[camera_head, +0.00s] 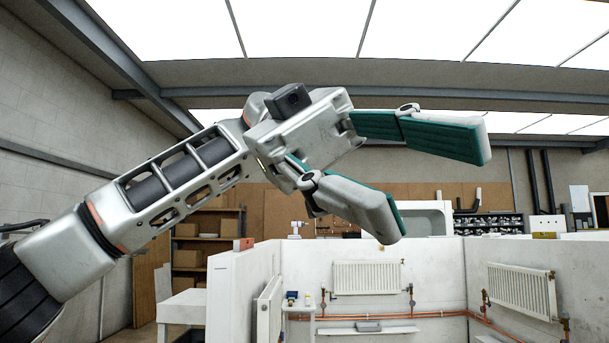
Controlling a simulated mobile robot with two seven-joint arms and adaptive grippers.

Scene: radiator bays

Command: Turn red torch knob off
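My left gripper (438,188) is raised in the upper middle of the view, its arm coming in from the left. Its two green-padded fingers are spread wide, with nothing between them. It shows in front of the bays, against the ceiling and back wall. I cannot make out a red torch knob. A small blue item (292,295) and a small pale item beside it stand on a little white stand (299,308) in the bay below; they are too small to identify. My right gripper is out of view.
White partition walls (232,300) form bays below. A radiator (367,277) hangs on the middle wall, another (522,290) at right, one (269,312) at left. Copper pipes (440,314) run low along the walls. A grey item (368,326) rests on a white shelf. Shelving with boxes (188,259) stands behind.

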